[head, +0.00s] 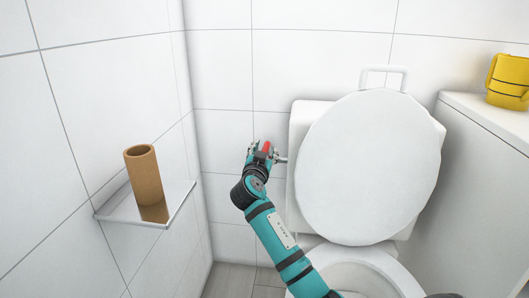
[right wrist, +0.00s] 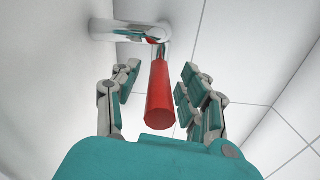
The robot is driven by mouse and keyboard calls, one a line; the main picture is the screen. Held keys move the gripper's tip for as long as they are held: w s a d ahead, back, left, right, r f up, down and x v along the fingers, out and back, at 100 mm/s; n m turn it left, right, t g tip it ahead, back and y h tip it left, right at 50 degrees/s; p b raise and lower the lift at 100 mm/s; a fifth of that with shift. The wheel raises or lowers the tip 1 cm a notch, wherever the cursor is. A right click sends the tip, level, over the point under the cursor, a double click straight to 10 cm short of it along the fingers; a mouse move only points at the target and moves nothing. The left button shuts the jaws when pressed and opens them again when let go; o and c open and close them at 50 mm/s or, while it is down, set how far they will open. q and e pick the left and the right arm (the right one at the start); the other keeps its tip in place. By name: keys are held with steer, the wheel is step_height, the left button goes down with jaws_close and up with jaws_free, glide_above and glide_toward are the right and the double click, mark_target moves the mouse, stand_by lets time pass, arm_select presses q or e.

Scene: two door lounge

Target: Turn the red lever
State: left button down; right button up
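The red lever (head: 267,147) sits on a chrome stem (head: 281,159) at the left side of the white toilet tank (head: 301,125). In the right wrist view the red lever (right wrist: 160,95) points toward the camera from its chrome fitting (right wrist: 125,30). My right gripper (head: 262,151) is at the lever. In the right wrist view its fingers (right wrist: 158,88) are spread on both sides of the lever, with a visible gap on each side. It is open and holds nothing. My left gripper does not show in the head view.
The raised toilet lid (head: 370,165) stands right of my right arm, above the bowl (head: 350,262). A shelf (head: 118,206) with a brown cardboard tube (head: 144,174) is on the left wall. A yellow item (head: 509,80) lies on a white ledge (head: 480,105) at right.

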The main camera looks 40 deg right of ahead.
steer(key=v, duration=0.7)
steer(key=shift+s+a, duration=0.2)
stand_by(0.5)
